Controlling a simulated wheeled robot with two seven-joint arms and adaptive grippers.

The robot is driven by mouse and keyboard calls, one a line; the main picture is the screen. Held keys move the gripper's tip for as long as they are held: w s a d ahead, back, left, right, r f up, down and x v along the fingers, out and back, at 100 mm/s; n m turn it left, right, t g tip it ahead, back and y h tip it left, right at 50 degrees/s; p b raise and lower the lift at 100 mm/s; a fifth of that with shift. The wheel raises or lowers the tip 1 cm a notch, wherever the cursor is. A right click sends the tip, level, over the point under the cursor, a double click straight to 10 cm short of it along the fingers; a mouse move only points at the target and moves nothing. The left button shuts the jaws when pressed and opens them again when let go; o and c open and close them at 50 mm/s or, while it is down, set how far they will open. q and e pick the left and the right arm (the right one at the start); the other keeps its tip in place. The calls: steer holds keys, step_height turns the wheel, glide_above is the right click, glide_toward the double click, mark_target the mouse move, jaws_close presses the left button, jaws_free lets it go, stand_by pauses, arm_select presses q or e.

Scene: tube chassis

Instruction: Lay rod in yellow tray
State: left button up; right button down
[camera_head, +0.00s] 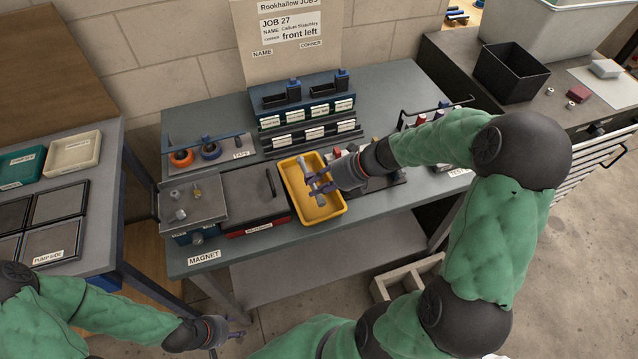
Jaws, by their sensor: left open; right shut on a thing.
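The yellow tray (335,212) sits on the grey bench near its front edge, right of the dark lidded box. My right gripper (318,184) reaches in from the right and is over the tray. It is shut on a slim grey rod (305,168), which shows among the fingers and runs lengthwise along the tray. I cannot tell whether the rod touches the tray floor. The fingers hide part of it. My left gripper (236,336) is open and low at the bottom of the view, in front of the bench and away from the tray.
Tape rolls (211,150) are at the back left. A black bin (510,72) is on the right counter.

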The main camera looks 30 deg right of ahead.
stand_by(0.4)
steer(key=shift+p, duration=0.45)
steer(key=shift+f+b, duration=0.6)
steer(key=shift+f, duration=1)
steer(key=c, duration=1)
jaws_free()
steer(key=shift+o, duration=0.2)
steer(key=shift+s+f, duration=0.1)
